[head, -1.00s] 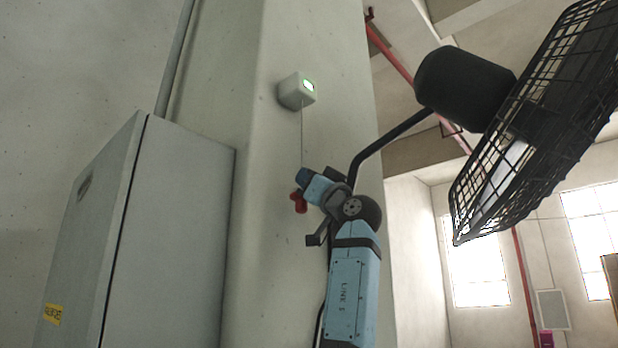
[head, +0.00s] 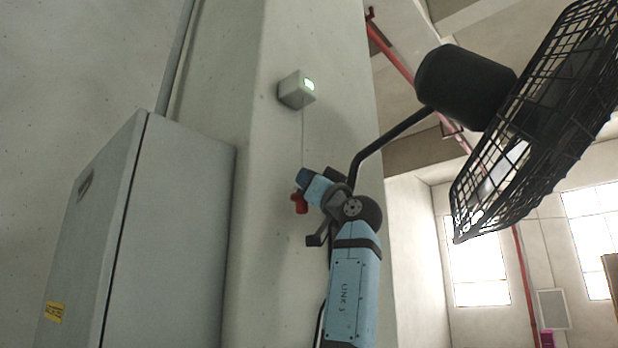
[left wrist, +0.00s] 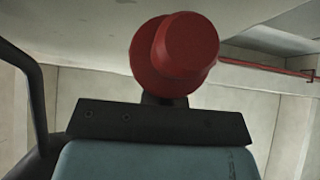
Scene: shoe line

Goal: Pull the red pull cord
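The red pull cord's handle (head: 299,204) is a small red knob at the left side of my left gripper (head: 300,195). A thin cord runs straight up from there to a pale switch box (head: 294,91) with a lit green lamp on the concrete column. In the left wrist view the red handle (left wrist: 175,55) stands large, just beyond the gripper's dark front bar (left wrist: 160,122). The narrow dark fingers (left wrist: 165,99) meet at the handle's base, shut on it; their tips are hidden behind the red. My right gripper is not in view.
A grey cabinet (head: 165,230) stands left of the column (head: 265,240). A black caged fan (head: 540,120) juts out at the right, its curved bracket (head: 385,140) passing close behind my left arm. A red pipe (head: 390,57) runs behind the fan.

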